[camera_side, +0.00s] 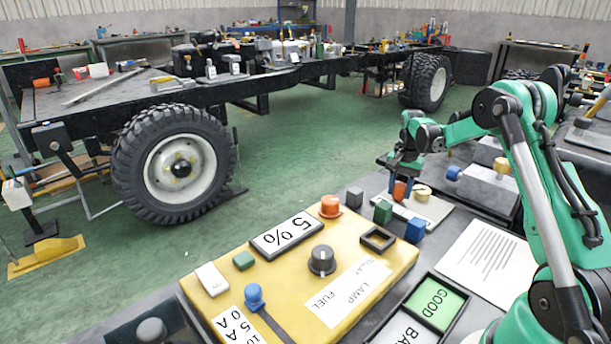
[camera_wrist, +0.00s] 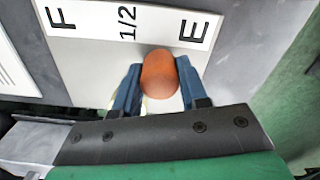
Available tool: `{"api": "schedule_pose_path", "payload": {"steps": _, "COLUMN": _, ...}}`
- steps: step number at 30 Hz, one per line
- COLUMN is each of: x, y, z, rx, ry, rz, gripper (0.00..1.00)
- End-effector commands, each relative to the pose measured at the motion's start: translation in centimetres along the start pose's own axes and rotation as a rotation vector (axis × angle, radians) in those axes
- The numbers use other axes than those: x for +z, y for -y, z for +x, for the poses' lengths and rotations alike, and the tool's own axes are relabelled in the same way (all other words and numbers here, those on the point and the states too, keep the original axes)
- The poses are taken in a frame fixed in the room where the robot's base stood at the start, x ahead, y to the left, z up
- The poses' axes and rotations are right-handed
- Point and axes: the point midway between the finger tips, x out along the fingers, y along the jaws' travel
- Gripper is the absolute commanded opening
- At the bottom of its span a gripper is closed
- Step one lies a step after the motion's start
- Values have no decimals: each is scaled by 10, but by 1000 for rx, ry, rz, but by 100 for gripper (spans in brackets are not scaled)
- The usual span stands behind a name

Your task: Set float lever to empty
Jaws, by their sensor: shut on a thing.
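The float lever's orange knob (camera_wrist: 159,75) sits between the two blue fingers of my gripper (camera_wrist: 158,88), which is shut on it. A white scale plate (camera_wrist: 85,65) behind it carries the marks F, 1/2 and E. In the wrist view the knob lies below the gap between 1/2 and E. The lever's arm is mostly hidden by the knob and gripper. In the side view my gripper (camera_side: 400,184) points down over the pale plate (camera_side: 432,210), with the orange knob (camera_side: 399,191) at its tips. A cream round piece (camera_side: 422,190) is beside it.
A yellow test panel (camera_side: 300,262) with a 5% display, dial and orange button stands in front. Green (camera_side: 383,212) and blue (camera_side: 415,230) blocks stand close to the plate. A printed sheet (camera_side: 490,262) and GOOD/BAD tray (camera_side: 428,308) lie to the right. A truck chassis (camera_side: 130,95) stands behind.

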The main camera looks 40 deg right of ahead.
Motion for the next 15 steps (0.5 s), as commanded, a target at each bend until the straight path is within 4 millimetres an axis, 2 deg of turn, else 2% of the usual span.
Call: {"api": "schedule_pose_path", "payload": {"steps": 15, "x": -3, "y": 3, "z": 0, "rx": -2, "ry": -2, "rz": 55, "gripper": 0}}
